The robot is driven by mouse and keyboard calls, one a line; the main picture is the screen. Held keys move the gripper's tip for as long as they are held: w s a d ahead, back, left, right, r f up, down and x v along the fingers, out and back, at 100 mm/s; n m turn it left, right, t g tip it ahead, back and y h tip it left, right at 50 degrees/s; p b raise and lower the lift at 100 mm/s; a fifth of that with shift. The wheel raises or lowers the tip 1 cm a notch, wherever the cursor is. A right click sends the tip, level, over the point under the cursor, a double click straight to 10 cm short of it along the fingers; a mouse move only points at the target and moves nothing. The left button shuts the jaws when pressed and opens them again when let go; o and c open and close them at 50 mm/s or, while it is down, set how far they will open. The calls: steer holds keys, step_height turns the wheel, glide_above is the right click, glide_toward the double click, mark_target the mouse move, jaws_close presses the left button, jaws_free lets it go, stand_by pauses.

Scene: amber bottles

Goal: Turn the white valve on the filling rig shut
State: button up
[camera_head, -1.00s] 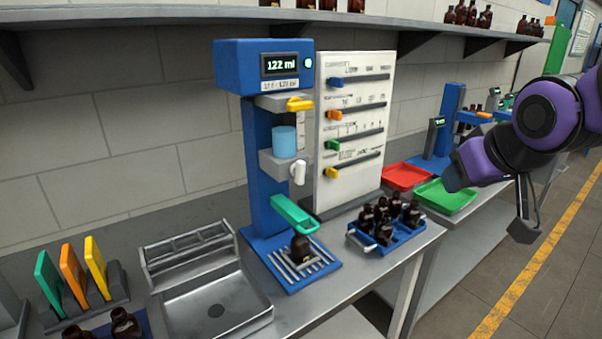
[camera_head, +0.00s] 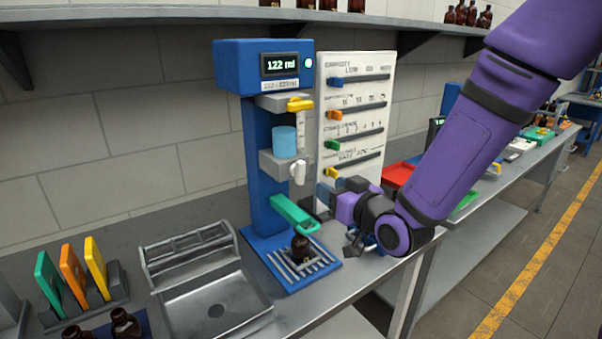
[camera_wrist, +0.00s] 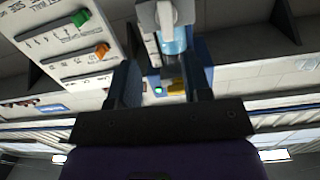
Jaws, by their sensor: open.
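The blue filling rig (camera_head: 262,160) stands on the bench, its display reading 122 ml. Its white valve (camera_head: 298,172) hangs below the grey bracket that holds the blue liquid vessel (camera_head: 284,141). The valve handle points downward. My gripper (camera_head: 328,192) is just right of the valve and slightly lower, apart from it and empty. In the wrist view the white valve (camera_wrist: 165,14) shows at the top, beyond the spread fingers of my gripper (camera_wrist: 160,80). The vessel (camera_wrist: 174,42) shows close to it. An amber bottle (camera_head: 301,247) stands on the rig's slatted base.
A yellow lever (camera_head: 299,104) is above the vessel and a green lever (camera_head: 294,213) below the valve. The white slider board (camera_head: 352,120) stands close behind my gripper. A red tray (camera_head: 398,175) is to the right. A grey sink tray (camera_head: 212,295) lies to the left.

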mark_target(303, 173)
steer(key=shift+y, duration=0.3)
steer(key=x, duration=1.1)
steer(key=shift+s+a, duration=0.15)
steer(key=shift+a, duration=0.15)
steer(key=c, duration=0.6)
